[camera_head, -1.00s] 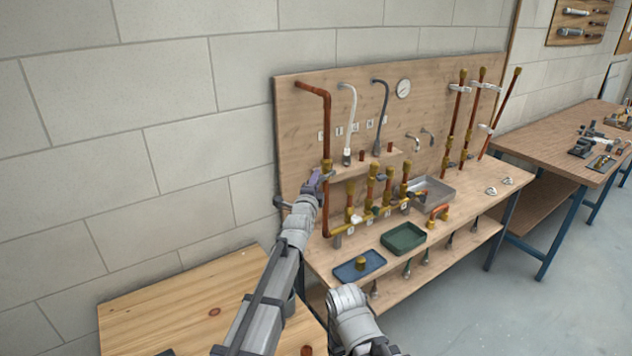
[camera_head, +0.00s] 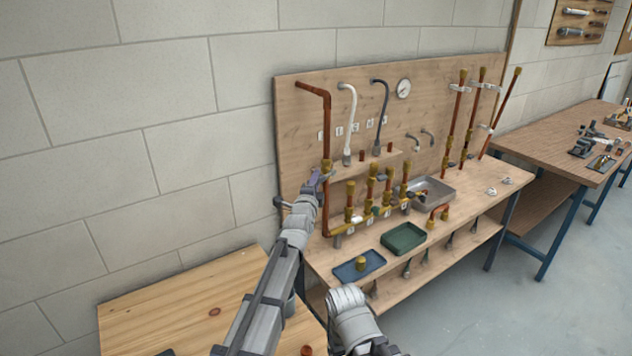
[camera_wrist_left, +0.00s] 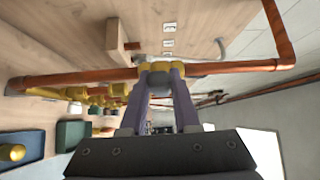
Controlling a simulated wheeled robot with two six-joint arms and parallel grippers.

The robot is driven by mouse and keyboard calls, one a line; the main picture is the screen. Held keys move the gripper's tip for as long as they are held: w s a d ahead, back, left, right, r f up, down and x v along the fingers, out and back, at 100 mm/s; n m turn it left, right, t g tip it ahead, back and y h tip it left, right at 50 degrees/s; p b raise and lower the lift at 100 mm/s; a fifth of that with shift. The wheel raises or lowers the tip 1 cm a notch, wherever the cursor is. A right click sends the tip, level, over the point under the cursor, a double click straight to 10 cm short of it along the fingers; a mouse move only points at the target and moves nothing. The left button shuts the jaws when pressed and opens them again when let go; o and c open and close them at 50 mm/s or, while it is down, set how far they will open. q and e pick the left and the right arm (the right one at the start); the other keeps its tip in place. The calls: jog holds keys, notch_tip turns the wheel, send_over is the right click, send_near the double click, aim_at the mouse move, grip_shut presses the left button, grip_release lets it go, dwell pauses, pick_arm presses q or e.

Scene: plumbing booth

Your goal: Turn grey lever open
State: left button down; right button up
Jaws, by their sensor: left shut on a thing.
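A tall copper pipe (camera_head: 327,120) runs up the left side of the wooden panel, with a brass valve (camera_head: 326,166) on it. My left gripper (camera_head: 323,177) is at this valve. In the left wrist view the brass valve (camera_wrist_left: 156,67) sits on the copper pipe (camera_wrist_left: 232,67), and my left gripper (camera_wrist_left: 160,82) is shut on a small grey piece, apparently the grey lever (camera_wrist_left: 159,79). The fingers hide most of the lever, so its angle is hard to read. My right arm shows low in the head view, but its gripper is not visible.
Several short copper stubs with brass valves (camera_head: 371,186) stand on a manifold right of my left gripper. A blue tray (camera_head: 376,262), a green tray (camera_head: 404,239) and a metal basin (camera_head: 440,192) are on the bench.

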pick_arm(q)
jog(key=shift+f, duration=0.15)
jog(key=shift+f+b, duration=0.15)
jog(key=shift+b, duration=0.25)
jog(key=shift+w+d+f+n+t+y+b, duration=0.2)
jog(key=shift+f+n+t+y+b, duration=0.25)
jog(key=shift+n+t+b, duration=1.05)
jog(key=shift+w+d+f+n+t+y+b, duration=0.2)
jog(key=shift+f+n+b, duration=0.55)
jog(key=shift+b, duration=1.75)
jog(key=shift+d+f+n+t+y+b, duration=0.4)
jog(key=shift+n+t+b, duration=0.6)
jog(key=shift+b, duration=1)
jog(key=shift+a+f, duration=0.1)
jog(key=shift+a, duration=0.05)
jog(key=c, duration=0.6)
grip_release()
jog(key=shift+c, duration=0.2)
